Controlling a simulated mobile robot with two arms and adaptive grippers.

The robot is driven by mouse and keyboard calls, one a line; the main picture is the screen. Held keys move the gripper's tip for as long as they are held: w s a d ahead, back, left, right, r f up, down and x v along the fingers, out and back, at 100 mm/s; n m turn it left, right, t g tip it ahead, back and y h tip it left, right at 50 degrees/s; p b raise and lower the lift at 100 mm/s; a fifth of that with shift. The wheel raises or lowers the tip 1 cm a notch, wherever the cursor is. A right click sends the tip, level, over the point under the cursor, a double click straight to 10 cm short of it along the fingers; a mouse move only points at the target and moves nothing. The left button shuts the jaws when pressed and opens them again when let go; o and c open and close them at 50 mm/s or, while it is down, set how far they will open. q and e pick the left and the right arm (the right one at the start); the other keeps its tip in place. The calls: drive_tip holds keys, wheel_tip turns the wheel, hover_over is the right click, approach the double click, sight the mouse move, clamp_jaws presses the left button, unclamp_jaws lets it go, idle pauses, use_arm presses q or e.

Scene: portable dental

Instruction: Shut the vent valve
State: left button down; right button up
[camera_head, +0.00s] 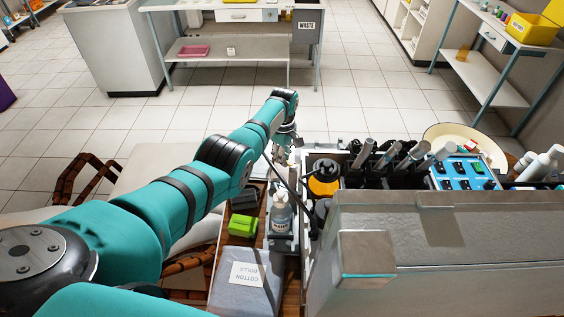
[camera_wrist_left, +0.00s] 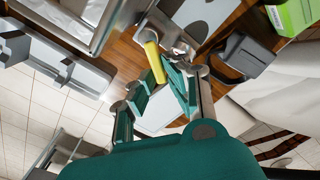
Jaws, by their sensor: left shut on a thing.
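The left gripper (camera_head: 286,150) is at the far end of my outstretched arm in the head view, by the far left corner of the metal dental unit (camera_head: 430,225). In the left wrist view, its teal fingers (camera_wrist_left: 163,76) are closed in around a short yellow cylindrical handle (camera_wrist_left: 154,62), which appears to be the vent valve's lever. The handle sticks out beside a grey metal part of the unit. The valve body is mostly hidden, and I cannot tell its exact setting. My right gripper is out of view.
A clear bottle (camera_head: 282,213), a green box (camera_head: 241,225) and a cotton rolls box (camera_head: 247,275) stand left of the unit. An orange-topped jar (camera_head: 323,181), handpieces and a blue control panel (camera_head: 464,172) are in the unit. Tiled floor lies open beyond.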

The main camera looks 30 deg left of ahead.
use_arm(q)
drive_tip(key=shift+w+d+m+b, duration=0.45)
drive_tip(key=shift+m+b, duration=0.6)
drive_tip(key=shift+m, duration=0.75)
drive_tip(key=shift+w+d+m+b, duration=0.3)
drive_tip(key=shift+w+m+b, duration=0.2)
drive_tip(key=shift+m+b, duration=0.95)
drive_tip(key=shift+w+d+m+b, duration=0.35)
drive_tip(key=shift+w+m+b, duration=0.25)
drive_tip(key=shift+m, duration=1.55)
drive_tip(key=shift+s, duration=0.1)
drive_tip(key=c, duration=1.3)
unclamp_jaws()
drive_tip(key=shift+c, duration=0.2)
wheel_tip(320, 180, up, 12)
